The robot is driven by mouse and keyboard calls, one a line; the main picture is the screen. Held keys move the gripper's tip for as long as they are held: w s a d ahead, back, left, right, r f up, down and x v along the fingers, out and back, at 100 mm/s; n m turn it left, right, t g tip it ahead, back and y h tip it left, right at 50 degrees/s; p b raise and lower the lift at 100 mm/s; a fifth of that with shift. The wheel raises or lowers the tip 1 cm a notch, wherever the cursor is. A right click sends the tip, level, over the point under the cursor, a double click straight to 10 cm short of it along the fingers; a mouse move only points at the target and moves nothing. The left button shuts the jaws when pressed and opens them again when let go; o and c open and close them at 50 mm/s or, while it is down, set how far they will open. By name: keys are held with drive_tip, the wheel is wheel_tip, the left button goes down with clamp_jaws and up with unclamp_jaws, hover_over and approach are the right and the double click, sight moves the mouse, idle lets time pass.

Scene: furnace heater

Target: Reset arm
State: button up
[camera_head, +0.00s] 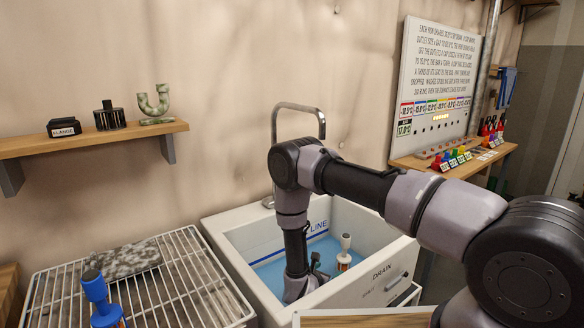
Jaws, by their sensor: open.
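My arm reaches from the lower right and bends down into the white sink basin (222,238). My gripper (318,268) is at the low end of the arm, inside the basin near its front wall. It is open, and I see nothing between its jaws. Its fingers are small and partly hidden by the wrist. A bottle-like item with a pale top and an orange band (344,256) stands in the basin, just right of my gripper. I cannot tell if they touch. Blue water (268,274) lies in the basin.
A metal faucet (298,108) arches behind my arm. A wire rack (180,285) at left holds a grey slab (125,260) and a blue-handled tool (98,292). A wall shelf (85,143) holds small parts. A sign board (437,75) stands above a bench (470,165) at right.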

drive_tip(key=shift+r, duration=0.35)
drive_tip(key=w+d+r+m+g+h, duration=0.2)
drive_tip(key=d+r+m, duration=0.15)
drive_tip(key=r, duration=0.55)
drive_tip(key=w+d+r+m+g+h, duration=0.1)
drive_tip(key=d+r+m+g+h, duration=0.15)
drive_tip(key=r+m, duration=0.45)
drive_tip(key=s+d+r+m+g+y, duration=0.1)
drive_tip(key=s+d+r+m+g, duration=0.2)
drive_tip(key=r, duration=0.7)
drive_tip(key=s+d+r+m+g+y, duration=0.1)
drive_tip(key=s+d+r+m+g, duration=0.25)
drive_tip(key=r, duration=0.65)
drive_tip(key=s+r+m+t+y, duration=0.6)
drive_tip(key=s+r+m+y, duration=0.5)
drive_tip(key=s+r, duration=1.3)
drive_tip(key=m, duration=0.5)
drive_tip(key=shift+a+r+m+y, duration=0.35)
drive_tip(key=shift+m, duration=0.05)
